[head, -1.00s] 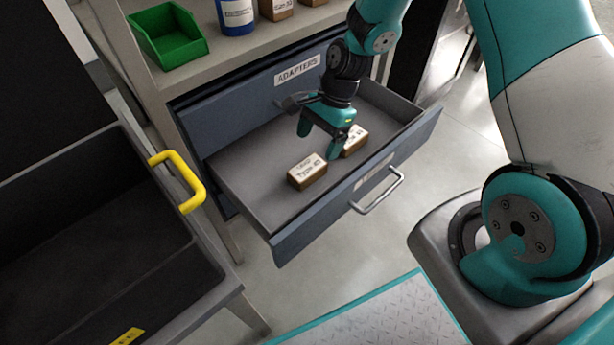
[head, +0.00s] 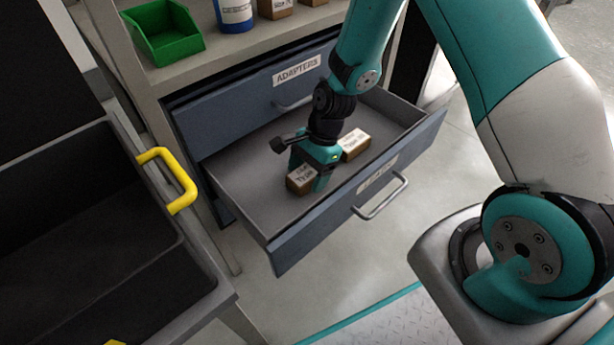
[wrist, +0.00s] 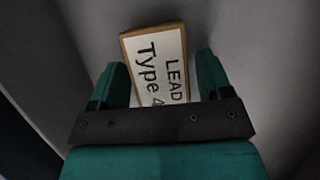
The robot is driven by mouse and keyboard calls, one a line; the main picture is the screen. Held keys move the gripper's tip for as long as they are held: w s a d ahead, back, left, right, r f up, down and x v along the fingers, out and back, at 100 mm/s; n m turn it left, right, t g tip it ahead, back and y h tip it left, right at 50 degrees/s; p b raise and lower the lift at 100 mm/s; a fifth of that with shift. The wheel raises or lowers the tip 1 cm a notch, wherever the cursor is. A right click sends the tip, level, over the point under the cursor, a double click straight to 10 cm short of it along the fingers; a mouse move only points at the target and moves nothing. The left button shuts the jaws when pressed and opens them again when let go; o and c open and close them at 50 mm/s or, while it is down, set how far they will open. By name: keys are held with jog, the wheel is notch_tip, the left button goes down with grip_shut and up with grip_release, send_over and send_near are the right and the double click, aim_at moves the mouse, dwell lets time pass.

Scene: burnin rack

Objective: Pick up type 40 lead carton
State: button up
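The type 40 lead carton (head: 299,182) is a small brown box with a white label, lying in the open lower drawer (head: 240,185). In the wrist view the carton (wrist: 158,62) shows "LEAD Type 4", the rest of the label hidden by my gripper. My gripper (wrist: 158,85) is open, with one finger on each side of the carton. In the head view my gripper (head: 316,172) is down in the drawer at the carton and partly covers it. I cannot tell whether the fingers touch it.
A second labelled carton (head: 354,145) lies in the drawer, right behind my gripper. The drawer's front with its handle (head: 381,197) stands toward me. A closed "ADAPTERS" drawer (head: 240,105) is above. A black crate with a yellow handle (head: 170,180) stands at left.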

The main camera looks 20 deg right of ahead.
jog(key=c, duration=0.7)
jog(key=shift+c, duration=0.2)
jog(key=shift+r, duration=0.15)
